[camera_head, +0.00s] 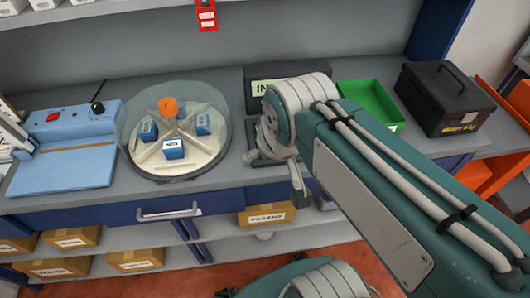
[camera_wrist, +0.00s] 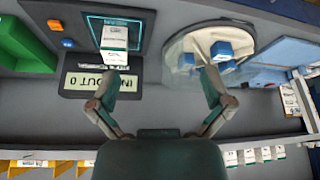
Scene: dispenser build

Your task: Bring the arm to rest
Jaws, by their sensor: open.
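My gripper (camera_wrist: 162,72) is open in the wrist view, with its two fingers apart and nothing between them. In the head view my gripper (camera_head: 262,157) is partly hidden by my arm, beside the right edge of the round dispenser. The round dispenser (camera_head: 131,137) has a clear cover, several compartments and an orange knob (camera_head: 168,107). Blue boxes (camera_head: 173,149) stand in its compartments. In the wrist view, a white labelled box (camera_wrist: 115,42) sits on a dark panel near the left fingertip.
A blue device (camera_head: 65,160) stands at the left of the grey bench. A dark sign (camera_head: 290,78), a green bin (camera_head: 372,100) and a black case (camera_head: 443,97) stand at the back right. Cardboard boxes (camera_head: 135,259) fill the shelf below. A red tag (camera_head: 206,15) hangs above.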

